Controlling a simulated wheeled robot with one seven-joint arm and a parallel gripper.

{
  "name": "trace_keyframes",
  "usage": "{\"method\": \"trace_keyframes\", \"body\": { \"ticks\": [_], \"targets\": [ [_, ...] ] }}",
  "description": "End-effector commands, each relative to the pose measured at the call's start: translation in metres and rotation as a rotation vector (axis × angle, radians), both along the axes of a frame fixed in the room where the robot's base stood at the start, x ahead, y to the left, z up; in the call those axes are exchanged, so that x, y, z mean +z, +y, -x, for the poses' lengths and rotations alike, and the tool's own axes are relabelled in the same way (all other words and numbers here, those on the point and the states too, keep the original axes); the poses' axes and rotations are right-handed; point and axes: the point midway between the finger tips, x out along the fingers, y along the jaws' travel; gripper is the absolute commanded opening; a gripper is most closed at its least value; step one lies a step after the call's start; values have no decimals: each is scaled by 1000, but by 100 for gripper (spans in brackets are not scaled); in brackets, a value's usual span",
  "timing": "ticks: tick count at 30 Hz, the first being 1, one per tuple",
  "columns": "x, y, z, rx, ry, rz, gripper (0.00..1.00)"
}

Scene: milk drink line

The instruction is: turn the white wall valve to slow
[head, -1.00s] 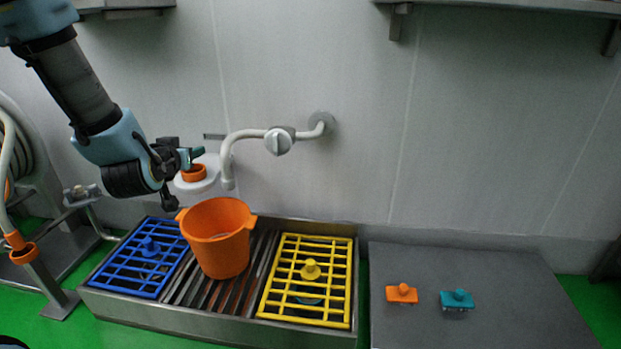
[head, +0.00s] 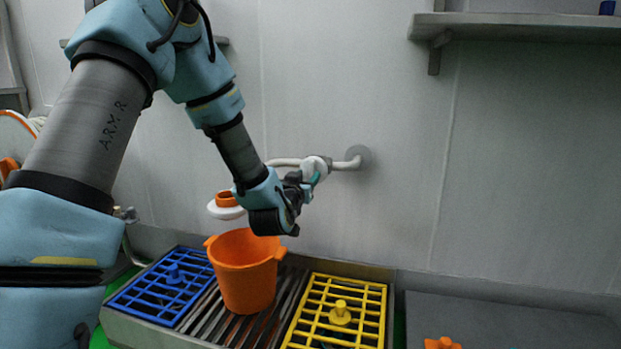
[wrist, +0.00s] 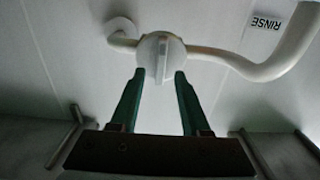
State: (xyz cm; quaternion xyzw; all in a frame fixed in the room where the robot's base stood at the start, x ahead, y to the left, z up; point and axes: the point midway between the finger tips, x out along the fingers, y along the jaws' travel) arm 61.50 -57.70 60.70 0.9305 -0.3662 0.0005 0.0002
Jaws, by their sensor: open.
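The white wall valve (head: 315,166) sits on a pale pipe that comes out of the wall. In the wrist view its round body (wrist: 150,52) carries a raised ridge-like handle (wrist: 162,62), which points towards my gripper. My gripper (wrist: 160,78) is open, with its two teal fingertips on either side of the handle's lower end. I cannot tell whether the fingers touch it. In the head view my gripper (head: 312,180) is at the valve and partly covers it and the pipe. No slow mark can be read.
An orange bucket (head: 246,272) stands on the drain grate below, between a blue grid (head: 150,300) and a yellow grid (head: 352,292). A label reading RINSE (wrist: 266,22) is on the wall by the spout. A shelf (head: 520,25) is at the upper right.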

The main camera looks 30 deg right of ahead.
Motion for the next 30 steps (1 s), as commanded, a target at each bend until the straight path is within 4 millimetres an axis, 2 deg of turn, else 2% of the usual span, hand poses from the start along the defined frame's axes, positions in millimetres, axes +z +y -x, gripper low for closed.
{"method": "trace_keyframes", "body": {
  "ticks": [6, 17, 30],
  "targets": [
    [-1, -17, -18, 0, -1, 1, 46],
    [0, -20, -22, 0, 1, -1, 46],
    [0, -20, -22, 0, 1, -1, 0]
  ]
}}
